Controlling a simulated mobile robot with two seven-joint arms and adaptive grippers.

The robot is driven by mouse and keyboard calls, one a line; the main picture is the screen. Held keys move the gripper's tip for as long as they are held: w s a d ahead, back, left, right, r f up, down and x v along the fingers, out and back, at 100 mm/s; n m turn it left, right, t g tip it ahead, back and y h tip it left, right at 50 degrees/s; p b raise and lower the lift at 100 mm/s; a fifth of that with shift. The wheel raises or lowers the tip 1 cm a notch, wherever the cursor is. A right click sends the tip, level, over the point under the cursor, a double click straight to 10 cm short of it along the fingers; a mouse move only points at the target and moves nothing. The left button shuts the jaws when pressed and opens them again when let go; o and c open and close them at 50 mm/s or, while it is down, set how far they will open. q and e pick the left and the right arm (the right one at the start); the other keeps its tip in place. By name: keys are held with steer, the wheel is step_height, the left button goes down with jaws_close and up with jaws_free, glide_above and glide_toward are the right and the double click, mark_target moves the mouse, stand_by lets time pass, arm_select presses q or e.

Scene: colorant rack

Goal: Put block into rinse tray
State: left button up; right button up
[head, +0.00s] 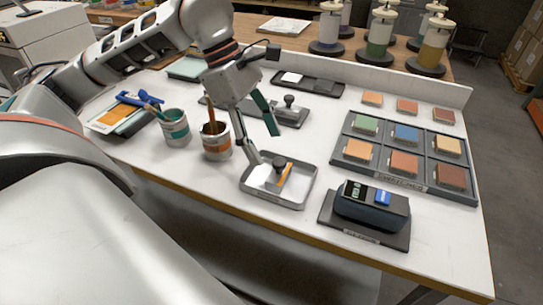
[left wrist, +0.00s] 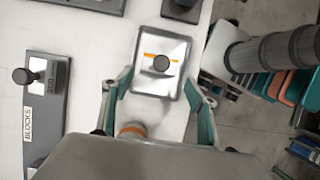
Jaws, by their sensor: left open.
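The rinse tray (head: 300,186) is a shallow metal tray near the front edge of the table. A block (head: 279,172) with a dark round knob and an orange strip is inside it. In the left wrist view the block (left wrist: 161,63) stands near the middle of the tray (left wrist: 160,88), knob facing the camera. My left gripper (head: 265,147) is open and empty above the tray, its fingers apart and clear of the knob. My right gripper is not in view.
Paint cans (head: 216,141) stand left of the tray. A dark block holder (head: 262,116), labelled BLOCKS in the wrist view (left wrist: 50,120), holds another knobbed block behind it. A dark device (head: 372,206) and a swatch rack (head: 394,178) are at right.

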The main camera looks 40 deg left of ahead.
arm_select(q)
steer(key=v, duration=0.4)
stand_by(0.6)
